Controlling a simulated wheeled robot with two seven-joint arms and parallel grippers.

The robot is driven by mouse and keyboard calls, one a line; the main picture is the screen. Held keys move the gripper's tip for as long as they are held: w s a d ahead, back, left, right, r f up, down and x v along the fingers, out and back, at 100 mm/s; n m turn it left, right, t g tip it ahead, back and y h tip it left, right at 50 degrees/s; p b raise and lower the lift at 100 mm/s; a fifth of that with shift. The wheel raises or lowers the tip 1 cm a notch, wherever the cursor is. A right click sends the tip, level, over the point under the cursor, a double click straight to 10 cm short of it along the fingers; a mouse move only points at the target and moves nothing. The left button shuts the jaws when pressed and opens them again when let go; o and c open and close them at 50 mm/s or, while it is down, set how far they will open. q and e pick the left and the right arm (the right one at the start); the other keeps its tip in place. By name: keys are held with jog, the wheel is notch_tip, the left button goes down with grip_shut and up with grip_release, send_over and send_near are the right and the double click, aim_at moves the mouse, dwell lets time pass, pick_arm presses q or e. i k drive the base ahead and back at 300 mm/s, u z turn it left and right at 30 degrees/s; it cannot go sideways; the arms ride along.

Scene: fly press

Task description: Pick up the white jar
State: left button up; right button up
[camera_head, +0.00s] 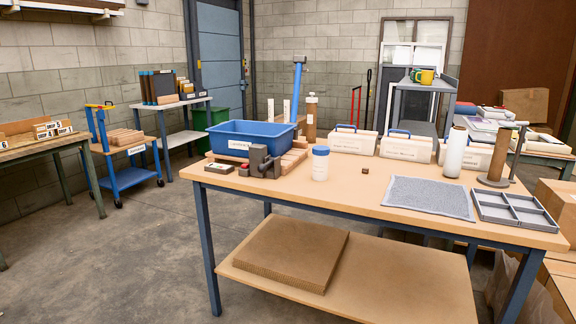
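A white jar (320,165) with a blue lid stands upright on the wooden-topped table (338,196), near the middle of its length. Nothing touches the jar from the front. Neither of my grippers shows in the head view.
Left of the jar are a dark grey metal device (260,162) and a blue bin (250,139). Labelled white boxes (353,140) stand behind it. To its right are a small brown block (365,170), a grey mat (430,196), a white cylinder (455,152) and a grey divided tray (514,211).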

aim_at(319, 163)
jog(key=u, duration=0.15)
jog(key=i, duration=0.95)
jog(key=z, duration=0.35)
